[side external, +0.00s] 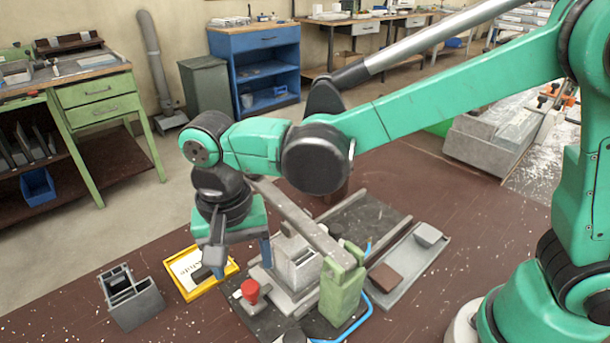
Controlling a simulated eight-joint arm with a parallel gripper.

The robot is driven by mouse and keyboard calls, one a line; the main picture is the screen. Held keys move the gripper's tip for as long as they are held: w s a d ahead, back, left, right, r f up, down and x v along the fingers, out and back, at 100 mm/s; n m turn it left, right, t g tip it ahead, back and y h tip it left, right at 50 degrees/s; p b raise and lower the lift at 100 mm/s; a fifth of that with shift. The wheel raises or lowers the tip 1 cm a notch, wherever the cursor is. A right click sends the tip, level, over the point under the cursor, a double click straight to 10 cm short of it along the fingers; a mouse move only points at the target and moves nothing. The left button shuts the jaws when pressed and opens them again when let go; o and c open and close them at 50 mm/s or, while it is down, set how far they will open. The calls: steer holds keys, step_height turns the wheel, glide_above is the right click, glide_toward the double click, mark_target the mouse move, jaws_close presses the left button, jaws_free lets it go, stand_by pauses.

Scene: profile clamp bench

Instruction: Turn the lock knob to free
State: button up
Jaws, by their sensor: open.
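A red knob (250,291) stands upright on the dark base plate of the clamp fixture, near its front left corner; it looks like the lock knob, but no marking on it can be read. My gripper (243,270) points down just above and behind the knob in the picture. Its two fingers are spread apart with nothing between them. Whether either finger touches the knob cannot be told. The clamp fixture has a green block (342,289) and a long grey bar (300,218) sloping over a light grey ribbed profile piece (297,262).
A yellow-framed tray (233,268) with a white card lies left of the fixture. A grey tray (436,251) with a brown block (385,277) and a grey block (428,235) lies right. A blue hose (383,302) curves around the green block.

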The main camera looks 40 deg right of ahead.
mark_target(250, 287)
steer(key=shift+d+f, duration=0.1)
steer(key=shift+f, duration=2.35)
jaws_close()
